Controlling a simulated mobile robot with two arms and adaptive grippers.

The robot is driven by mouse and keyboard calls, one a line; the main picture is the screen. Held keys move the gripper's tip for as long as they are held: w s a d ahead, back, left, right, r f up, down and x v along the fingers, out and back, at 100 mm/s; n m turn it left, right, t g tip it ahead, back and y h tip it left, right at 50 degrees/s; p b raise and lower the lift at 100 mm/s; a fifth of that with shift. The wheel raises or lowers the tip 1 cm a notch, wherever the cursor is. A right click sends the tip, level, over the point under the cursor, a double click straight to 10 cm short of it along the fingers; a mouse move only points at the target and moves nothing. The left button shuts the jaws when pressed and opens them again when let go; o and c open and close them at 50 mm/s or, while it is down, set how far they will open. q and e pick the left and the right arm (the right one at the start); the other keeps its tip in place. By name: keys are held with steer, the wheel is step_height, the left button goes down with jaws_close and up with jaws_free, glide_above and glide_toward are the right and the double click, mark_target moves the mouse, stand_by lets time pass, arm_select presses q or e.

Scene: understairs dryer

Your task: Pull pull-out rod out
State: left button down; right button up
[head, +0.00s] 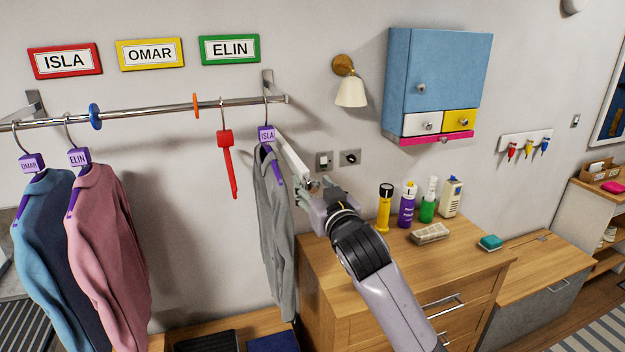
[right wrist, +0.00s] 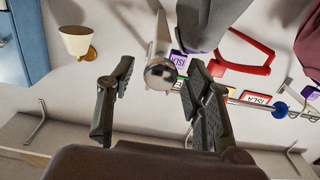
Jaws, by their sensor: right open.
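The pull-out rod (head: 291,158) is a pale bar with a rounded metal end. It juts from the wall near the right end of the clothes rail and points toward my right gripper (head: 311,192). In the right wrist view the rod's round metal knob (right wrist: 160,73) appears between the two open fingers (right wrist: 160,85), with a gap on each side. I cannot tell how deep the knob sits between them. My left gripper is not in view.
A grey garment on the ISLA hanger (head: 266,134) hangs just left of the rod. A red hanger (head: 226,160) hangs on the rail (head: 150,110). Below right, bottles stand on a wooden dresser (head: 345,262). A wall lamp (head: 350,92) and blue cabinet (head: 450,75) are above.

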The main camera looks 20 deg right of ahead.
steer(key=shift+w, duration=0.55)
steer(key=shift+c, duration=0.4)
jaws_close()
